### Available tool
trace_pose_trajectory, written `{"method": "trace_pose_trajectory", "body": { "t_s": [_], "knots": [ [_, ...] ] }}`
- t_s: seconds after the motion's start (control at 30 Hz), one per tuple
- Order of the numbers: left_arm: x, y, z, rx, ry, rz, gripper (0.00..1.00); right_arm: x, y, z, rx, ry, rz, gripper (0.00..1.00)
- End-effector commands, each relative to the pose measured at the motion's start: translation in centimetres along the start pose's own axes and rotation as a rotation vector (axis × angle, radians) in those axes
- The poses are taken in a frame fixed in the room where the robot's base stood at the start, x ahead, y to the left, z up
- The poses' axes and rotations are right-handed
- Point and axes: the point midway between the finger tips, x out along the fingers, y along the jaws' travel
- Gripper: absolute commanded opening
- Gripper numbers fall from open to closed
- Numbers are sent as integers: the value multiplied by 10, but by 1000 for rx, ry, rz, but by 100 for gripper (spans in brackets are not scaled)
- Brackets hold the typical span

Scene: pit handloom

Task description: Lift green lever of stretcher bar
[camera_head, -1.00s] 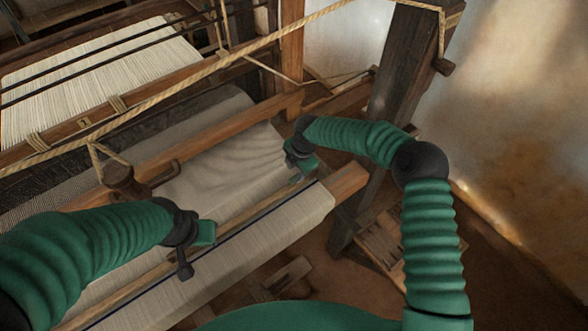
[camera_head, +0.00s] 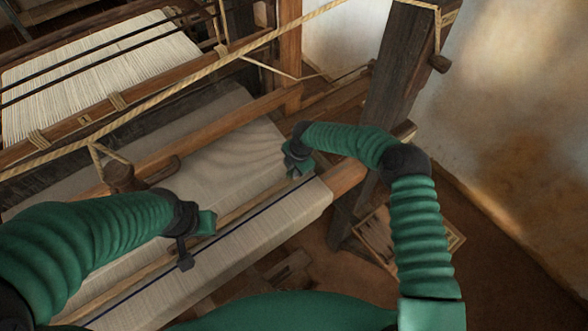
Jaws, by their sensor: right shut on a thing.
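The stretcher bar (camera_head: 130,291) is a thin pale wooden strip lying across the woven cloth (camera_head: 232,155), running from lower left to upper right. My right gripper (camera_head: 299,163) is at its far right end, low on the cloth, and is shut on the bar's end. The fingers hide most of what they hold. My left gripper (camera_head: 190,228) is over the bar nearer its left part, and its finger gap is not clear. I cannot pick out a separate green lever; green parts at both grippers blend with my own green arms.
A wooden beam (camera_head: 346,177) and the rolled cloth (camera_head: 297,209) lie beside the bar. A rope (camera_head: 190,78) crosses above the loom. A dark post (camera_head: 402,75) stands behind my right arm, with a plastered wall (camera_head: 510,110) to the right. A wooden handle (camera_head: 122,178) stands near my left forearm.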

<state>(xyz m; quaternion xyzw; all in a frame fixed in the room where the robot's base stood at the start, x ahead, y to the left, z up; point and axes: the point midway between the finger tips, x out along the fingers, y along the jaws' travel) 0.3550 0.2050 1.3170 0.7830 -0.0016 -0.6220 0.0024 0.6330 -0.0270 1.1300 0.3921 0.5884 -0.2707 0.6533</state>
Motion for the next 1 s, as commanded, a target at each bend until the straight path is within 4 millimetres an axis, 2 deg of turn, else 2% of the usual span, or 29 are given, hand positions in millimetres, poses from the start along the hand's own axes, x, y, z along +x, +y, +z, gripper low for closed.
{"method": "trace_pose_trajectory", "body": {
  "t_s": [1.0],
  "knots": [
    [0,0,0,1,0,0,0,0,-1,8,4,-11,-2,0]
  ]
}}
